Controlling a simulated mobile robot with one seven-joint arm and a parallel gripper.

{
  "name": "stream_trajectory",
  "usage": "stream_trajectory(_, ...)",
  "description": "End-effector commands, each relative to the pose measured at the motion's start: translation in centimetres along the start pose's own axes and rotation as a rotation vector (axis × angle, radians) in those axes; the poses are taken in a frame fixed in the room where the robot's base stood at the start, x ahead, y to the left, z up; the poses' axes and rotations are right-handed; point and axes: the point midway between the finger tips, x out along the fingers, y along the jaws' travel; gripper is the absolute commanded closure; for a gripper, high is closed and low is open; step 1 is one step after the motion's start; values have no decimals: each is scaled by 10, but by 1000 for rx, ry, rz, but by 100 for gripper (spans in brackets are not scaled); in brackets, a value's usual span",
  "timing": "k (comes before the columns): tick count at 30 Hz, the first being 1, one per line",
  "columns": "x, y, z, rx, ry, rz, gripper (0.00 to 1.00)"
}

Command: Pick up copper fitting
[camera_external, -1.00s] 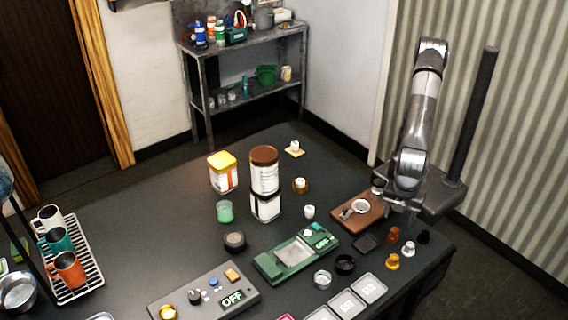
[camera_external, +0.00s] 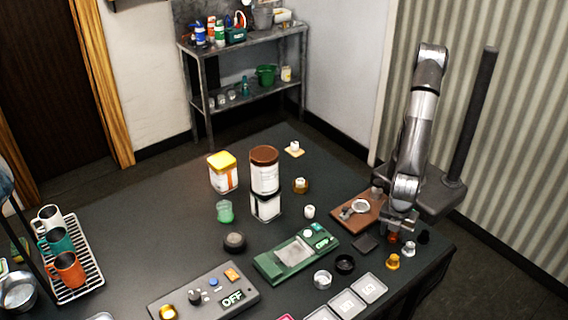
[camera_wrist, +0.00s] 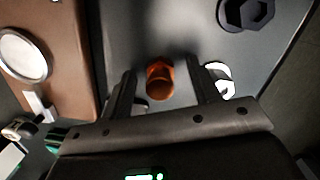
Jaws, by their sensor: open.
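The copper fitting (camera_wrist: 160,80) is an orange-brown piece on the dark table. In the wrist view it lies between the two open fingers of my gripper (camera_wrist: 157,88), with clear space on both sides. In the external view the copper fitting (camera_external: 393,238) shows only in part below my gripper (camera_external: 399,228), which is over it at the table's right end. Whether the fingertips are down at the fitting's height is hard to tell.
A white fitting (camera_wrist: 220,80) is close beside the right finger, and a black fitting (camera_wrist: 246,12) is beyond it. A brass fitting (camera_external: 392,262) stands nearer the front. A brown board (camera_external: 345,215) with a white ring lies left of the gripper.

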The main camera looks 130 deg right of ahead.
Motion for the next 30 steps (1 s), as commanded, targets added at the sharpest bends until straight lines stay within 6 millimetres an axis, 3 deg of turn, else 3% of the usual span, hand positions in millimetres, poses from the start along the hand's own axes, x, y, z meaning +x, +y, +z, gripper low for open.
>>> stream_trajectory(19, -1, 0, 0, 0, 0, 0, 93)
stream_trajectory(30, -7, 0, 0, 0, 1, 0, 94)
